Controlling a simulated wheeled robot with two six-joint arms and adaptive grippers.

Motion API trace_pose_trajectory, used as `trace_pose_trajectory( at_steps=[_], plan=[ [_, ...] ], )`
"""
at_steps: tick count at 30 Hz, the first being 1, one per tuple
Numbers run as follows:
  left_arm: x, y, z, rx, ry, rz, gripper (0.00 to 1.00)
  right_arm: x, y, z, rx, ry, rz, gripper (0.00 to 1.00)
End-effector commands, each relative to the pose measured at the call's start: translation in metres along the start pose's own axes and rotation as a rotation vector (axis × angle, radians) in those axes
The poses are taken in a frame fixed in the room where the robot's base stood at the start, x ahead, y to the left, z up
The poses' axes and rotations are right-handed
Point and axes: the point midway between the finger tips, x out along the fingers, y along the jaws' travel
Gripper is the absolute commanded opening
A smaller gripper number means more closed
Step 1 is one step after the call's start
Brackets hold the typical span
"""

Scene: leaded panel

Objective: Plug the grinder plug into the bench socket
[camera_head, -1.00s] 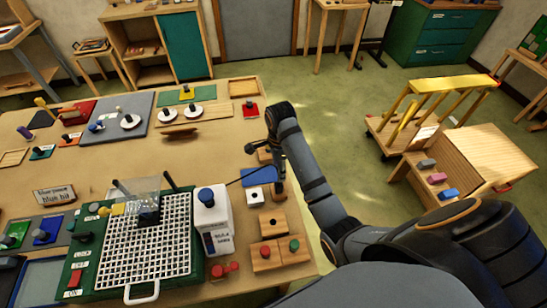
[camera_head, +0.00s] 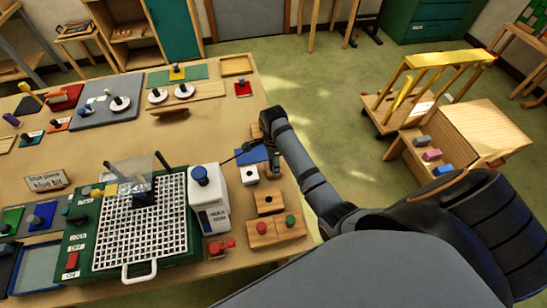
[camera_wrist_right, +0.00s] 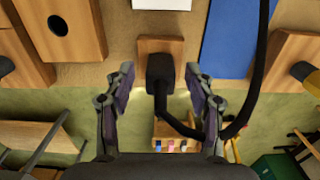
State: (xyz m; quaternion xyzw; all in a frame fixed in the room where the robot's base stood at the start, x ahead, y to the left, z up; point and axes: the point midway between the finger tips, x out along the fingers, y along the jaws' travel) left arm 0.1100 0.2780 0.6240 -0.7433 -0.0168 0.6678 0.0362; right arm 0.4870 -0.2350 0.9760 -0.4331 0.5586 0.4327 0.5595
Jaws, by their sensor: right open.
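The black grinder plug (camera_wrist_right: 160,68) stands on a small wooden block (camera_wrist_right: 177,45) in the right wrist view. Its black cable (camera_wrist_right: 252,90) loops from it and runs up past the blue mat. My right gripper (camera_wrist_right: 160,84) is open, with one finger on each side of the plug and gaps showing. In the head view my right gripper (camera_head: 271,164) is at the bench's right edge, hiding most of the plug. A white piece with a dark hole (camera_head: 249,174), apparently the bench socket, lies left of it. Its white edge (camera_wrist_right: 162,4) shows in the wrist view. My left gripper is out of view.
The grinder (camera_head: 148,222), with a white grid top, and a white box with a blue knob (camera_head: 211,203) stand to the left. A wooden block with a hole (camera_head: 268,201) and a block with coloured knobs (camera_head: 277,231) sit nearer.

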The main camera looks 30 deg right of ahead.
Motion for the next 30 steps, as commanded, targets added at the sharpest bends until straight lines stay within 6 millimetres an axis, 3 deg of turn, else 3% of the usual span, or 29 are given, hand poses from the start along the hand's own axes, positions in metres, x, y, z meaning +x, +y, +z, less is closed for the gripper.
trace_pose_trajectory(
  at_steps=[4, 16, 17, 18, 23, 30],
  plan=[
    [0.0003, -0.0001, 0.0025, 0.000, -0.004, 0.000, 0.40, 0.0002, 0.0001, 0.0000, 0.000, 0.000, 0.000, 0.55],
    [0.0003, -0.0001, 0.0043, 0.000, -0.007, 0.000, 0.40, 0.0000, 0.0001, -0.0001, 0.000, 0.000, 0.000, 0.00],
    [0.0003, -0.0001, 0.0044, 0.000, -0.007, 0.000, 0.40, -0.0001, 0.0001, -0.0001, 0.000, 0.000, 0.000, 0.00],
    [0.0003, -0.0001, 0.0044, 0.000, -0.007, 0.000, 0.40, -0.0001, 0.0001, -0.0001, 0.000, 0.000, 0.000, 0.23],
    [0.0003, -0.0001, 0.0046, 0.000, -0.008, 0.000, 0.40, -0.0001, 0.0000, -0.0002, 0.000, 0.000, 0.000, 0.02],
    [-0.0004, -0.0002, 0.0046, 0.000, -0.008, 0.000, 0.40, -0.0009, -0.0001, -0.0002, 0.000, 0.000, 0.000, 0.00]
  ],
)
